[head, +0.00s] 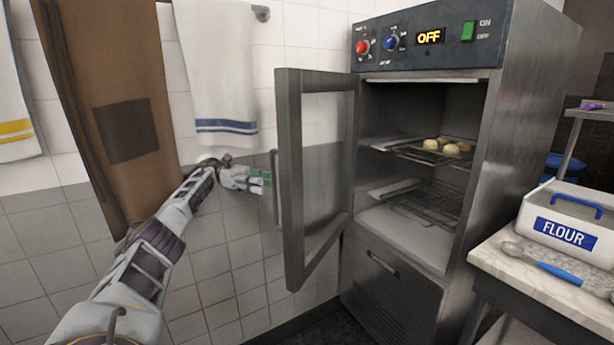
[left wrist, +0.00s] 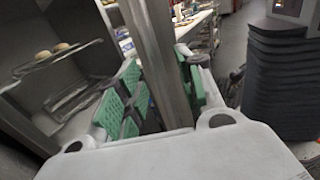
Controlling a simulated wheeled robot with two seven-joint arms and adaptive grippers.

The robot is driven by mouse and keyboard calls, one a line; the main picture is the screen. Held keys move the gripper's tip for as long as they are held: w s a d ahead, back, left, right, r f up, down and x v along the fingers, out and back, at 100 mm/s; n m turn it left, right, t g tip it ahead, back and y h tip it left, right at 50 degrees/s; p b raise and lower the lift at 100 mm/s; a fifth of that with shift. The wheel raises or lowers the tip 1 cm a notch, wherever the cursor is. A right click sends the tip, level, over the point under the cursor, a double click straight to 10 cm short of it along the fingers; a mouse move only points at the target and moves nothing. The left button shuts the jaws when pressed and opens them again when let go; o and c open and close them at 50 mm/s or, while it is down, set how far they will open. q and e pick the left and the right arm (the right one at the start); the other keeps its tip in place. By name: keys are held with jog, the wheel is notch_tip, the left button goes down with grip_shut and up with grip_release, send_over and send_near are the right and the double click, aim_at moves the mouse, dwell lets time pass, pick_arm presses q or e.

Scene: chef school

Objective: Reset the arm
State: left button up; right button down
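My left gripper (head: 260,178) reaches in from the left, with its fingertips beside the handle side of the oven door. In the left wrist view its green-padded fingers (left wrist: 160,92) stand apart, with a grey metal upright of the door (left wrist: 160,50) showing between them. I cannot tell whether the pads touch it. The oven door (head: 290,180) stands open, swung out to the left, with a vertical handle (head: 276,190) on its outer face. My right gripper is in neither view.
The steel oven (head: 512,130) reads OFF; pale dough pieces (head: 430,144) lie on its upper rack. At right, a counter (head: 500,262) holds a flour box (head: 570,222) and a blue-handled spoon (head: 545,266). Towels (head: 222,70) and a brown apron (head: 115,60) hang on the tiled wall.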

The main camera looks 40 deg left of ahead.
pick_arm(q)
jog(key=shift+s+a+r+t, duration=0.1)
jog(key=shift+a+r+t, duration=0.3)
jog(key=shift+a+r, duration=0.25)
jog(key=shift+w+d+f, duration=0.25)
jog(key=shift+w+d, duration=0.05)
jog(key=shift+d, duration=0.05)
jog(key=shift+w+d+f, duration=0.1)
jog(key=shift+f, duration=0.1)
jog(key=shift+f, duration=0.1)
dwell(0.4)
jog(key=shift+d, duration=0.1)
